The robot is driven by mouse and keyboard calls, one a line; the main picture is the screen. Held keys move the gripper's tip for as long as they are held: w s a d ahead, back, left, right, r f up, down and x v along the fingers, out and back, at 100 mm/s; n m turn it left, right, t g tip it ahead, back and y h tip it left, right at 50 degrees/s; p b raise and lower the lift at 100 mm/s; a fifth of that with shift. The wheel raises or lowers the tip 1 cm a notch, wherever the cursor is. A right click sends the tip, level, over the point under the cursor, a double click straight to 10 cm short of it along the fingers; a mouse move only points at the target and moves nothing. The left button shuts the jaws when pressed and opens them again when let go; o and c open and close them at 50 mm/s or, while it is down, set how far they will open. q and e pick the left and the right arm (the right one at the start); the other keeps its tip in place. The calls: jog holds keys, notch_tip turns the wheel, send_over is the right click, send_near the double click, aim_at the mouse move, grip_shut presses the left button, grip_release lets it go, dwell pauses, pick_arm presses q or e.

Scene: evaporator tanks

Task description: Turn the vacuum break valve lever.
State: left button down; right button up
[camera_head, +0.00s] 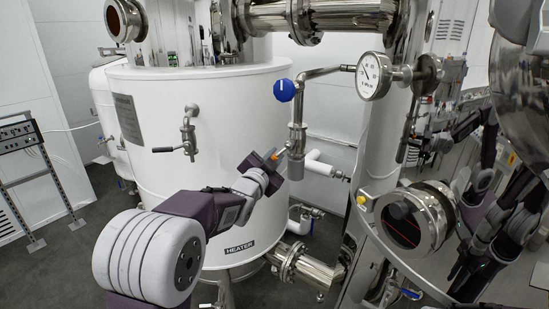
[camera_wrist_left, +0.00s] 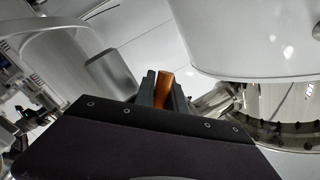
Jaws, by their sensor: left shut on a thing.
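The vacuum break valve lever shows as a small orange piece (camera_head: 274,155) in the head view, beside the steel vertical pipe with the blue round knob (camera_head: 284,90). My left gripper (camera_head: 277,162) reaches up to it from the lower left and is shut on it. In the left wrist view the orange lever (camera_wrist_left: 164,86) stands between the two dark fingers of my left gripper (camera_wrist_left: 165,92). The fingers hide part of the lever, and its joint with the valve is not clear. Dark purple arm parts show at the right of the head view; their gripper is unclear.
A large white heater tank (camera_head: 215,120) stands just behind my left arm. A pressure gauge (camera_head: 373,76) sits on the pipework to the right. A white capped stub (camera_head: 318,166) and a steel flanged pipe (camera_head: 305,268) are close by. Grey floor is free at lower left.

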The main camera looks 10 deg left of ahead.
pick_arm(q)
jog(key=shift+f, duration=0.1)
dwell(0.4)
jog(key=shift+a+m+b, duration=0.15)
jog(key=shift+m+b, duration=0.25)
jog(key=shift+b, duration=0.35)
notch_tip(320, 180, up, 6)
jog(key=a+m+t+h+b, duration=0.1)
jog(key=a+m+h+b, duration=0.1)
jog(key=m+b, duration=0.6)
jog(key=shift+w+m+t, duration=0.4)
jog(key=shift+m, duration=0.7)
jog(key=shift+d, duration=0.1)
jog(key=c, duration=1.4)
grip_release()
